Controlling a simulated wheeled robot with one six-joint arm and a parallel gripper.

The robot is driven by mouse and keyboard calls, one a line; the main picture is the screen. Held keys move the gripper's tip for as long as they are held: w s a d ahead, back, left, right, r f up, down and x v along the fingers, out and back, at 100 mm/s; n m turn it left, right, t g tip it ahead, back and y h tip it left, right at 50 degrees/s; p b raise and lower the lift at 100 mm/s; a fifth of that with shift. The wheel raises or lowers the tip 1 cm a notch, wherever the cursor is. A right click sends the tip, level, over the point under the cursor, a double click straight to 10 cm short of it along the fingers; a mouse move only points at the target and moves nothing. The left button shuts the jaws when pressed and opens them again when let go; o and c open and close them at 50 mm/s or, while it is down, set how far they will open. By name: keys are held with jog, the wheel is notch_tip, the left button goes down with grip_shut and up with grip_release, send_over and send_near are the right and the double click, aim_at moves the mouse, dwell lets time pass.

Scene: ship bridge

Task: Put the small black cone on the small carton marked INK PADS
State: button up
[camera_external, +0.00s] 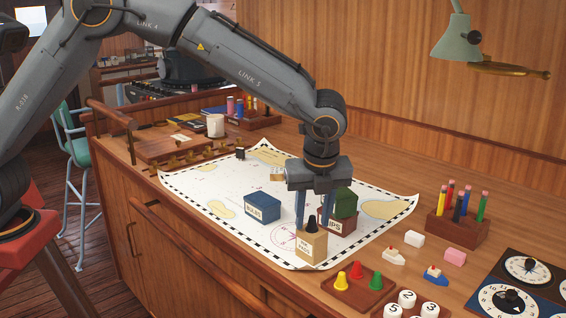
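The small black cone (311,224) stands upright on top of the small tan carton (311,247), whose front label is too small to read surely but looks like INK PADS. The carton stands on the front edge area of the white chart. My gripper (311,226) points straight down over it, one finger on each side of the cone. The gap between the fingers is about as wide as the cone's base. I cannot tell whether the fingers touch it.
A blue box (262,207) lies left on the chart (205,190). A green box (346,203) sits on a dark red box (340,227) close behind the gripper. A wooden tray (350,295) with red, yellow and green cones is in front right. A pencil block (455,230) stands right.

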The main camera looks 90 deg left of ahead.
jog(key=s+b+v, duration=0.1)
jog(key=b+v, duration=0.3)
jog(key=v, duration=0.8)
jog(key=s+d+f+n+h, duration=0.1)
jog(key=s+d+f+n, duration=0.3)
jog(key=s, duration=0.5)
jog(key=s+d+f+n+t+h, duration=0.1)
jog(key=s+d+f+n, duration=0.2)
jog(key=s+f+n, duration=0.3)
jog(key=s+d+f+n+h, duration=0.1)
jog(key=s+d+f+n, duration=0.3)
jog(key=s+f, duration=0.5)
jog(key=s+n, duration=0.1)
jog(key=s, duration=0.3)
jog(key=shift+s+d+n+t, duration=0.3)
jog(key=shift+s+n+t, duration=0.1)
